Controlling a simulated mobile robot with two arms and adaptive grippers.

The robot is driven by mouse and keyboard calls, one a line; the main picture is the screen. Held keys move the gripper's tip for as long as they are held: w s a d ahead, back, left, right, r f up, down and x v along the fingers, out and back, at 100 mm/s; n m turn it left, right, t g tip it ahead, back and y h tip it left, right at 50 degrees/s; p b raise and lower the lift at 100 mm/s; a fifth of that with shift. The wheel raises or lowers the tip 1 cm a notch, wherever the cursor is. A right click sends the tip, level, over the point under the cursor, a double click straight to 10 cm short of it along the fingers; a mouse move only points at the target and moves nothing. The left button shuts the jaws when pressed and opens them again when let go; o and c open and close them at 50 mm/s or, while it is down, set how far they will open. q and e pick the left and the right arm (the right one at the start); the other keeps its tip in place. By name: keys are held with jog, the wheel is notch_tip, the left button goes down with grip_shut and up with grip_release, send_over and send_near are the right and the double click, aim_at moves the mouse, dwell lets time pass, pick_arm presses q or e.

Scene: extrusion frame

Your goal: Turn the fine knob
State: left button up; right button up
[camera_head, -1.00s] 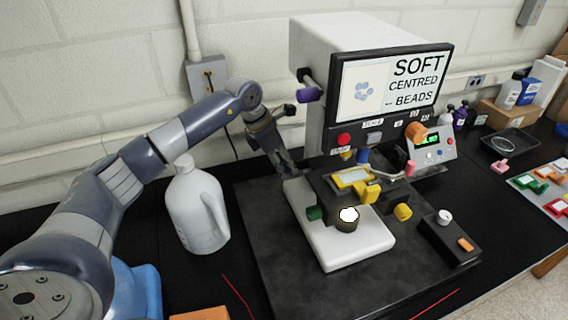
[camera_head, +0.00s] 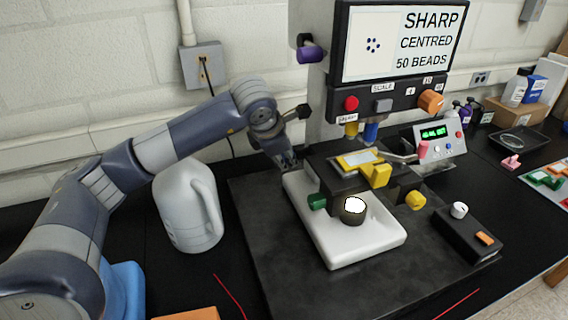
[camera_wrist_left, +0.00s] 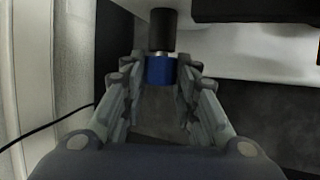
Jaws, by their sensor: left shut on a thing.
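The microscope-like device has a screen (camera_head: 398,44) that reads "SHARP CENTRED 50 BEADS" beside a small cluster of blue dots. My left gripper (camera_head: 290,168) is at the left rear of the device's white base (camera_head: 345,232). In the left wrist view, its fingers (camera_wrist_left: 161,82) are closed on the sides of a blue knob (camera_wrist_left: 160,70) with a silver collar and a dark cylinder (camera_wrist_left: 162,30) beyond it. This knob is hidden in the head view. A green knob (camera_head: 317,201) and yellow knobs (camera_head: 415,200) show on the device. My right gripper is not in view.
A white jug (camera_head: 187,208) stands close to my left arm. A control box with a green display (camera_head: 434,133) and a black box with a white knob (camera_head: 459,210) stand to the right. A black tray (camera_head: 517,140) is farther right.

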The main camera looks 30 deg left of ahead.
pick_arm(q)
jog(key=shift+r, duration=0.1)
jog(key=o, duration=1.1)
jog(key=shift+c, duration=0.2)
jog(key=v, duration=1.2)
jog(key=shift+s+d, duration=0.1)
dwell(0.4)
